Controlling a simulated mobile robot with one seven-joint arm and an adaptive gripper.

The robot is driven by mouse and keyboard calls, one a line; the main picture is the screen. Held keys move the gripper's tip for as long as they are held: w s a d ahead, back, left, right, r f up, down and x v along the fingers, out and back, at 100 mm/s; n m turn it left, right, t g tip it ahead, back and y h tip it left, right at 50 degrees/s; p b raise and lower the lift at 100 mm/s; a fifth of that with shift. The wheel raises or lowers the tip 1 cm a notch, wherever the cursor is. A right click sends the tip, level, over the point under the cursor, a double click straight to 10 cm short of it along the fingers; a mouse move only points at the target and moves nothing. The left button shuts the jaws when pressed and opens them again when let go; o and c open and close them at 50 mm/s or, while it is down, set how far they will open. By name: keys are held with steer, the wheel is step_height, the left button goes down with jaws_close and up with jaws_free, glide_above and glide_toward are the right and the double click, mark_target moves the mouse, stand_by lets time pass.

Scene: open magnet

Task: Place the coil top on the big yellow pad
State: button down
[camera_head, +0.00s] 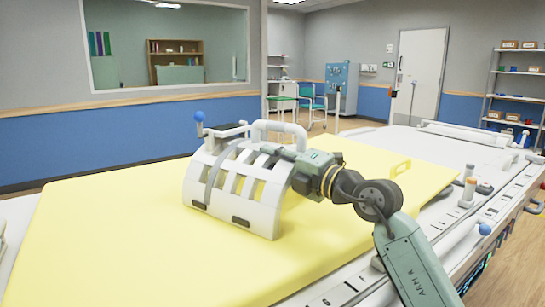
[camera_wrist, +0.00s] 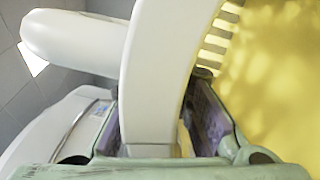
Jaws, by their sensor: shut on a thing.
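The coil top (camera_head: 262,212) is a white curved shell with long slots and a raised handle. It is over the big yellow pad (camera_head: 110,235), near the pad's middle in the head view, roughly upright. I cannot tell whether its lower edge touches the pad. My gripper (camera_head: 285,154) reaches in from the right and is shut on the coil top's handle. In the wrist view my gripper (camera_wrist: 158,130) has a finger on each side of the white handle (camera_wrist: 163,65). The yellow pad (camera_wrist: 285,75) shows at the right there. The fingertips are partly hidden in the head view.
The pad lies on a white patient table with a side rail (camera_head: 450,245). A blue-knobbed post (camera_head: 199,117) shows behind the coil top. The pad's left and front are bare.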

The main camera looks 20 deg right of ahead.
steer(key=c, duration=1.4)
jaws_free()
steer(key=shift+c, duration=0.2)
steer(key=shift+r, duration=0.25)
steer(key=b+v, duration=0.2)
steer(key=v, duration=1)
steer(key=shift+s+d+f, duration=0.1)
steer(key=shift+f, duration=0.05)
